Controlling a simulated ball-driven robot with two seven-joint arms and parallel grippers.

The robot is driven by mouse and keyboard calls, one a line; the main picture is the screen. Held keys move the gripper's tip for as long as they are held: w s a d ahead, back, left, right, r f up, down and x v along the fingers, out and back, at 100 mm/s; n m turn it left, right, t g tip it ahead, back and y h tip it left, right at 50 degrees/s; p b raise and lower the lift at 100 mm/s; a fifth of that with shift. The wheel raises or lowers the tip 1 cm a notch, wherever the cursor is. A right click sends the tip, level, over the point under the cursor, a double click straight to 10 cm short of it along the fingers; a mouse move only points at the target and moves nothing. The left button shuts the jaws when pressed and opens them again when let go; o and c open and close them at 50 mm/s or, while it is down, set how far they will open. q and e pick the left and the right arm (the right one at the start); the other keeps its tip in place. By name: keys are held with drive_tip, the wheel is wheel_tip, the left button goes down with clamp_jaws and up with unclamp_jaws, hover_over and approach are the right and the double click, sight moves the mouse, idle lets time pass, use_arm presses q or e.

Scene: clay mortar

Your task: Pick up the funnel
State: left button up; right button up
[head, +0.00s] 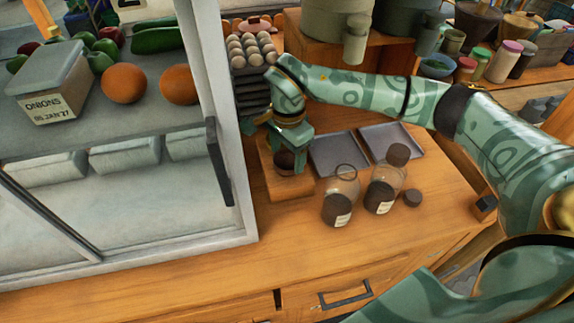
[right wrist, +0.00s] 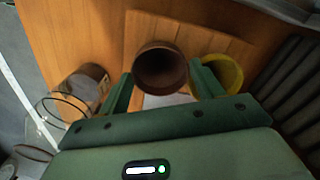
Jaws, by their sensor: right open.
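My right gripper (head: 287,150) points down over a wooden board (head: 290,187) on the counter. In the right wrist view the gripper (right wrist: 162,88) is open, its fingers on either side of a round brown clay vessel (right wrist: 160,66). The vessel also shows under the gripper in the head view (head: 285,161). I cannot tell whether the fingers touch it. A yellow-rimmed round thing (right wrist: 236,76) stands just beyond the right finger, partly hidden by it. I cannot tell for sure which of these is the funnel. My left gripper is not in view.
Two grey trays (head: 335,153) (head: 393,141) lie behind. An egg stand (head: 251,50) is behind my gripper. A white-framed cabinet (head: 228,120) stands close on the left.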

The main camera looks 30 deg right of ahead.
sight(288, 160)
wheel_tip(288, 160, down, 4)
drive_tip(key=shift+r+b, duration=0.2)
drive_tip(key=shift+b, duration=0.15)
drive_tip(key=shift+s, duration=0.2)
drive_tip(key=shift+f, duration=0.1)
drive_tip(key=c, duration=0.6)
drive_tip(key=r+p, duration=0.1)
drive_tip(key=r, duration=0.3)
drive_tip(key=r+p, duration=0.1)
drive_tip(key=r, duration=0.2)
drive_tip(key=shift+w+r, duration=0.2)
drive_tip(key=shift+r, duration=0.2)
drive_tip(key=s+a+p, duration=0.2)
drive_tip(key=s, duration=1.5)
drive_tip(key=r+p, duration=0.4)
drive_tip(key=shift+s+a+r, duration=0.25)
drive_tip(key=shift+s+r, duration=0.05)
drive_tip(key=shift+s, duration=0.1)
